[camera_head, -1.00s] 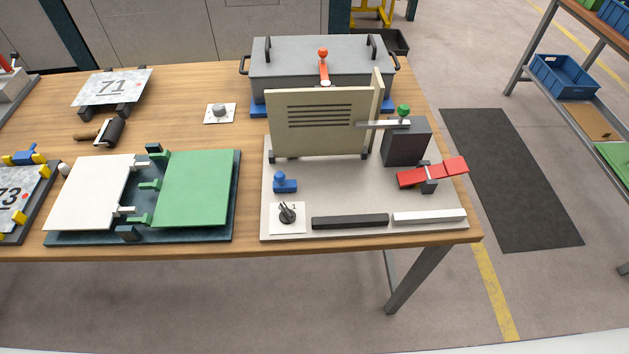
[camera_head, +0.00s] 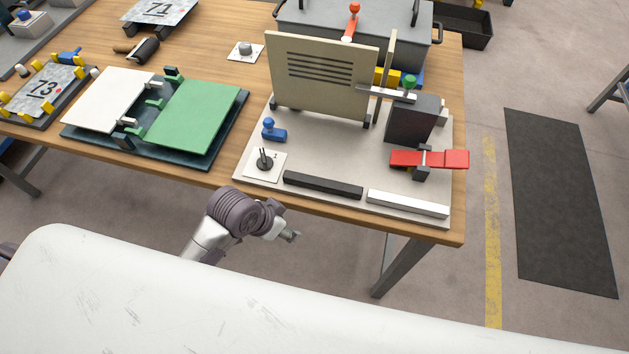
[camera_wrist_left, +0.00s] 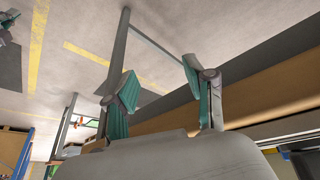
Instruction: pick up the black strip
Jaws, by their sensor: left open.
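The black strip (camera_head: 322,185) lies along the front edge of the grey base plate (camera_head: 345,155), left of a white strip (camera_head: 407,204). My left gripper (camera_head: 291,236) is in front of the table, below and apart from the black strip. In the left wrist view the left gripper (camera_wrist_left: 160,85) is open, with nothing between its teal-padded fingers. That view shows the floor, a table leg and the table's edge, not the strip. My right gripper is not in view.
On the plate stand a beige panel (camera_head: 322,78), a dark block (camera_head: 413,120), a red clamp (camera_head: 430,159), a blue piece (camera_head: 273,130) and a small white switch plate (camera_head: 265,164). A green and white panel fixture (camera_head: 190,115) is at left. The table's front edge lies beside my gripper.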

